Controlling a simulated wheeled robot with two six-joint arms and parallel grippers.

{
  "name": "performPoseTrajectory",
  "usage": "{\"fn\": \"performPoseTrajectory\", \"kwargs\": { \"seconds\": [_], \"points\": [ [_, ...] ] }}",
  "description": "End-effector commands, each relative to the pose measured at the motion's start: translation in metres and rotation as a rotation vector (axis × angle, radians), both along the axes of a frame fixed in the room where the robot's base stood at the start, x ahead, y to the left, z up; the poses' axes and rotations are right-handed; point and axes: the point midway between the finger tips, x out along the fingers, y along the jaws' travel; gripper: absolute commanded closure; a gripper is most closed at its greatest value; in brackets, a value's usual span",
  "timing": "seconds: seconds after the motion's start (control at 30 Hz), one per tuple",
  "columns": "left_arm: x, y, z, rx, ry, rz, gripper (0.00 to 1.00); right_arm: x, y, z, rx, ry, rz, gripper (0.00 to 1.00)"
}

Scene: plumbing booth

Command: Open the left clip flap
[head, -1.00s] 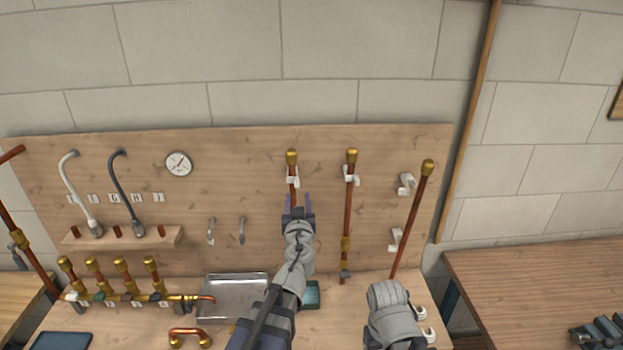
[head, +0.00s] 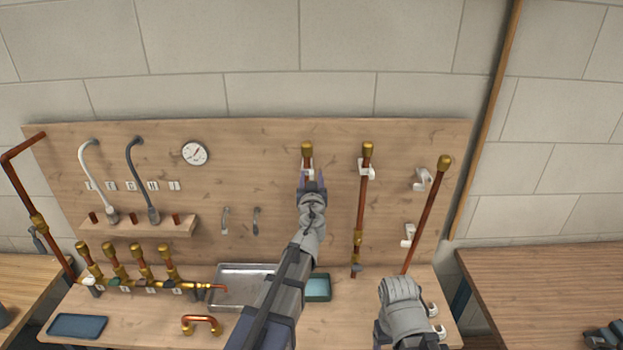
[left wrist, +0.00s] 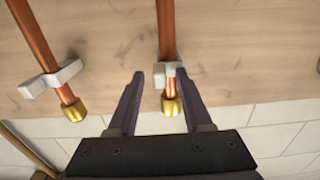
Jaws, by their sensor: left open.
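The left copper pipe with a brass cap (head: 307,148) stands against the wooden board, held by a white clip (left wrist: 159,76). My left gripper (head: 312,174) is in front of this clip and hides most of it in the head view. In the left wrist view the gripper (left wrist: 160,74) is open, one purple finger on each side of the clip and pipe. Its fingertips are level with the clip; I cannot tell whether they touch it. The flap's state is not clear. My right arm is at the lower right of the head view, its gripper out of sight.
A second capped pipe (head: 361,205) in a white clip stands just to the right. Further right are a leaning pipe (head: 425,217) and two white clips. A metal tray (head: 228,300) and a teal box (head: 318,288) are on the bench below.

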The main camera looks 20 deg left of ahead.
Motion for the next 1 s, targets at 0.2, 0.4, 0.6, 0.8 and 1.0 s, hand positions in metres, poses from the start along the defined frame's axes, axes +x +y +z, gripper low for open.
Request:
{"fn": "performPoseTrajectory", "kwargs": {
  "seconds": [0.2, 0.4, 0.6, 0.8, 1.0],
  "points": [
    [-0.0002, -0.0001, 0.0000, 0.000, 0.000, 0.000, 0.71, 0.0000, 0.0000, 0.0000, 0.000, 0.000, 0.000, 0.28],
    [-0.0003, -0.0001, 0.0000, 0.000, 0.000, 0.000, 0.94, 0.0000, 0.0000, 0.0000, 0.000, 0.000, 0.000, 0.28],
    [-0.0003, -0.0001, 0.0000, 0.000, 0.000, 0.000, 1.00, 0.0000, 0.0000, 0.0000, 0.000, 0.000, 0.000, 0.28],
    [-0.0004, -0.0001, 0.0000, 0.000, 0.000, 0.000, 1.00, 0.0000, 0.0000, 0.0000, 0.000, 0.000, 0.000, 0.28],
    [-0.0019, 0.0015, 0.0000, 0.000, 0.000, -0.021, 1.00, 0.0000, 0.0000, 0.0000, 0.000, 0.000, 0.000, 0.28]
  ]
}}
